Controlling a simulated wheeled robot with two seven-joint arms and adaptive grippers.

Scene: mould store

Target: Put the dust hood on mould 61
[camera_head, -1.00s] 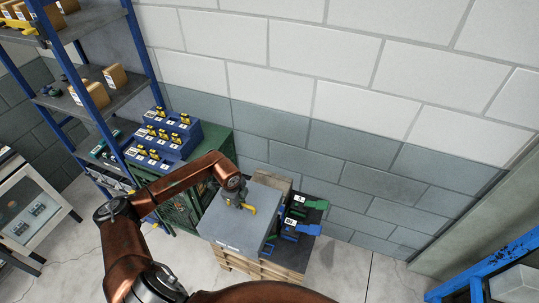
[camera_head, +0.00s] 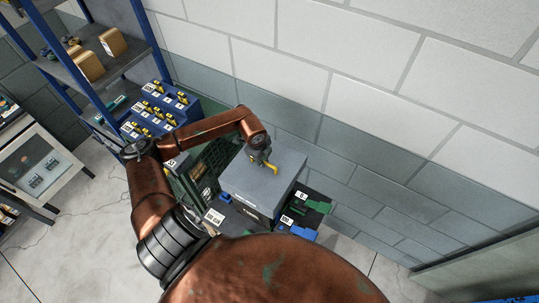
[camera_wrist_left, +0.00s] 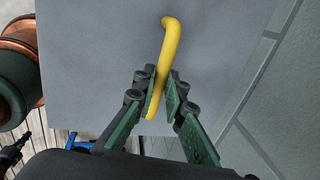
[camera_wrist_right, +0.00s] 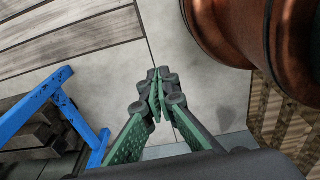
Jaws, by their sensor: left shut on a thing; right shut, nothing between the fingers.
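The dust hood is a grey box (camera_head: 262,180) with a yellow handle (camera_head: 271,168) on top. My left gripper (camera_head: 264,160) is shut on that handle, and the left wrist view shows the yellow bar (camera_wrist_left: 171,45) between its fingers (camera_wrist_left: 164,95). The hood is over the dark-topped pallet area, hiding part of it; whether it touches anything below is unclear. Beside it lie a green mould (camera_head: 315,204) and a blue mould (camera_head: 303,232) with white labels too small to read surely. My right gripper (camera_wrist_right: 157,90) is shut and empty, seen only in its wrist view.
A green crate (camera_head: 205,176) stands left of the hood. Several blue blocks with yellow handles (camera_head: 160,112) sit behind it, near a blue shelf (camera_head: 150,40). A block wall closes the back. A blue frame (camera_wrist_right: 62,98) shows by my right gripper, with floor between.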

